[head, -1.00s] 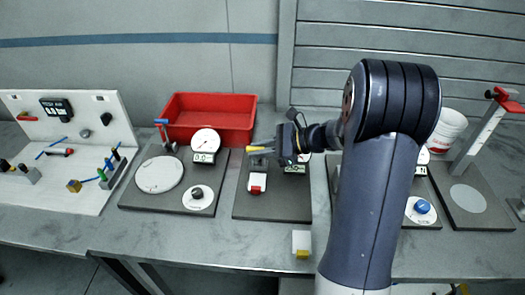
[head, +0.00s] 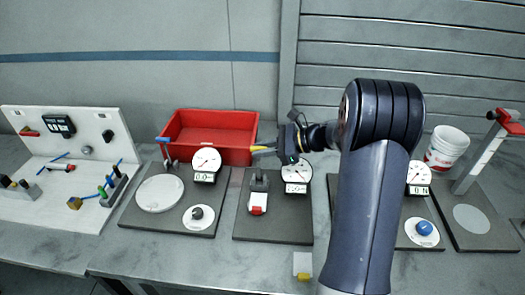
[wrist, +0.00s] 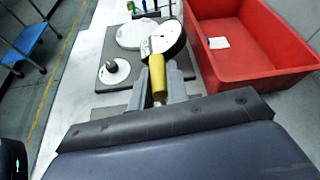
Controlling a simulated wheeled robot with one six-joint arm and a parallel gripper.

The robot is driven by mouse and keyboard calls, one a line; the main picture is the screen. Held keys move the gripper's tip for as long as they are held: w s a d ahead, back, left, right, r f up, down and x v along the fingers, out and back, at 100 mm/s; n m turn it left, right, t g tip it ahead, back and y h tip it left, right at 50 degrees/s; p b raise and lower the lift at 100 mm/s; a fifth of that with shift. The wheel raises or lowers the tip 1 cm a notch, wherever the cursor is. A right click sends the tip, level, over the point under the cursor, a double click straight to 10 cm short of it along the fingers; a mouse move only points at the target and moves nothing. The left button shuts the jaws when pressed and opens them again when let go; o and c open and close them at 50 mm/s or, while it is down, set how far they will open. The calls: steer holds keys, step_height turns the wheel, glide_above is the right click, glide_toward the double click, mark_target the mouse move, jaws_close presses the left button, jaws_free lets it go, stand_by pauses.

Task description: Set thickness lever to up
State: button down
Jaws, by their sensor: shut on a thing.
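My gripper (head: 276,150) is shut on a yellow handle (head: 262,149), apparently the thickness lever's grip. The handle points left in the head view, above the middle gauge station (head: 275,230). In the wrist view the yellow handle (wrist: 157,75) lies between both fingers. The station has a round dial (head: 297,174) with a digital readout and a grey post with a white and red block (head: 257,204). How the handle joins the station is hidden by my gripper and fingers.
A red bin (head: 245,156) stands just behind the gripper. The left station (head: 140,218) carries a white disc, a dial and a black knob (head: 197,214). A small white and yellow block (head: 302,264) lies at the bench front. A white bucket (head: 447,146) stands at right.

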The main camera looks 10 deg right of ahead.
steer(key=shift+w, duration=0.1)
steer(key=c, duration=1.4)
jaws_free()
steer(key=shift+o, duration=0.2)
steer(key=shift+d, duration=0.1)
steer(key=b+v, duration=0.2)
steer(key=v, duration=0.8)
steer(key=shift+d, duration=0.25)
steer(key=shift+r, duration=0.1)
steer(key=p+x, duration=0.2)
steer(key=x, duration=0.8)
steer(key=shift+a, duration=0.45)
steer(key=shift+s, duration=0.25)
